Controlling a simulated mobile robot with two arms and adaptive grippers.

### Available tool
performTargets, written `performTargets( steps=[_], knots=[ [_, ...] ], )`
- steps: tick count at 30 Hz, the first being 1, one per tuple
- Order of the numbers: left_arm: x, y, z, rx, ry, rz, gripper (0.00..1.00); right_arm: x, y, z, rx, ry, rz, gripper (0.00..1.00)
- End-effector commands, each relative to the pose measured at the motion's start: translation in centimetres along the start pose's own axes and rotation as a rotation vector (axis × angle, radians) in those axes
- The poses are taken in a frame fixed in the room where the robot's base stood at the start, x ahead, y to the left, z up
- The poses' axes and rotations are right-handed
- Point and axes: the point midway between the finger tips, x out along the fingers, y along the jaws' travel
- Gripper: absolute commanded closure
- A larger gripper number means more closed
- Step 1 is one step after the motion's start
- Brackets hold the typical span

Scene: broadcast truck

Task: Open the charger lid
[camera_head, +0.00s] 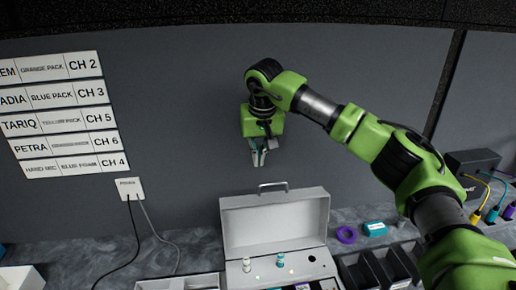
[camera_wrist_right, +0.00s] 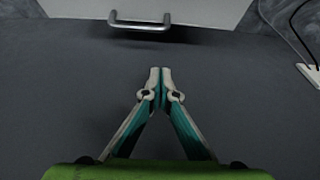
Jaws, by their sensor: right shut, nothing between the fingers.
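The grey charger case stands on the counter with its lid (camera_head: 274,222) raised upright and a handle (camera_head: 272,187) on the lid's top edge. Its lower part (camera_head: 308,265) shows a light panel with two small teal-and-white items standing in it. My right gripper (camera_head: 258,158) is shut and empty, above the lid and in front of the grey wall. In the right wrist view its fingertips (camera_wrist_right: 160,72) meet, and the handle (camera_wrist_right: 139,22) and part of the lid (camera_wrist_right: 200,8) lie beyond them, apart from the fingers. My left gripper is not in view.
A purple tape roll (camera_head: 346,235) and a teal box (camera_head: 374,229) lie right of the case, near dark bins (camera_head: 364,272). A black box (camera_head: 472,172) with coloured cables stands at far right. A wall outlet (camera_head: 129,188) with hanging cords is on the left.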

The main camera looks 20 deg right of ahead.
Motion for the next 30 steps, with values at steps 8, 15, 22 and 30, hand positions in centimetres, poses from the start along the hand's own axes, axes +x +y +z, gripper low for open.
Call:
performTargets(
  steps=[8, 15, 22, 30],
  knots=[
    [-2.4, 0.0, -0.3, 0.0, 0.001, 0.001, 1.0, 4.5, 0.0, 0.5, -0.002, 0.0, -0.002, 1.0],
    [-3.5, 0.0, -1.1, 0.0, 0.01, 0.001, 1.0, 3.8, 0.0, 2.7, -0.001, 0.0, -0.001, 1.0],
    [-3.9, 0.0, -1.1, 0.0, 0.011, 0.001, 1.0, 3.6, 0.0, 3.7, 0.001, 0.0, -0.002, 1.0],
    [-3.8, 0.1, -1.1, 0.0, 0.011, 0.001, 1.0, 3.6, -0.1, 3.8, 0.001, 0.0, -0.002, 1.0]
  ],
)
